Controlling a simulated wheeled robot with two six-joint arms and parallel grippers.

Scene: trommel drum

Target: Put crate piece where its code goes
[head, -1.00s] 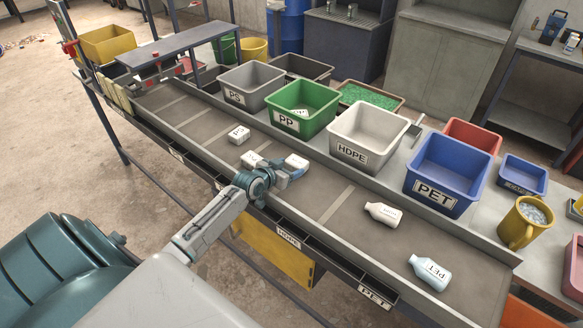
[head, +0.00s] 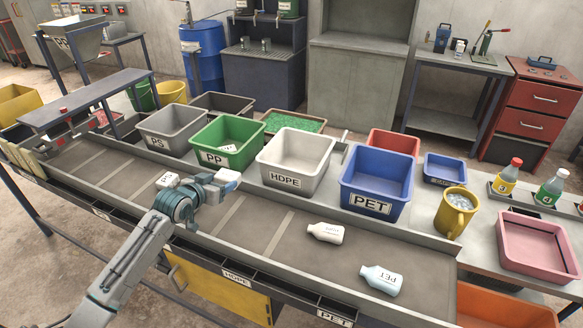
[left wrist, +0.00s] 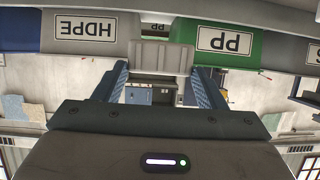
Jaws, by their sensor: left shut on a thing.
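My left gripper (head: 214,183) is over the conveyor belt (head: 268,222), in front of the PP bin. It is shut on a pale, ribbed block, the crate piece (head: 228,176); the piece also shows between the fingers in the left wrist view (left wrist: 160,57). No code can be read on it. The bins stand behind the belt: the grey PS bin (head: 170,122), the green PP bin (head: 226,131), the white HDPE bin (head: 298,148) and the blue PET bin (head: 374,173). A pale piece lies in the PP bin. My right gripper is not in view.
On the belt lie a small white labelled piece (head: 167,180), a white bottle (head: 325,232) and a PET bottle (head: 381,280). A yellow mug (head: 455,214) and a pink tray (head: 535,247) stand at the right. The bin rims and belt edge are raised.

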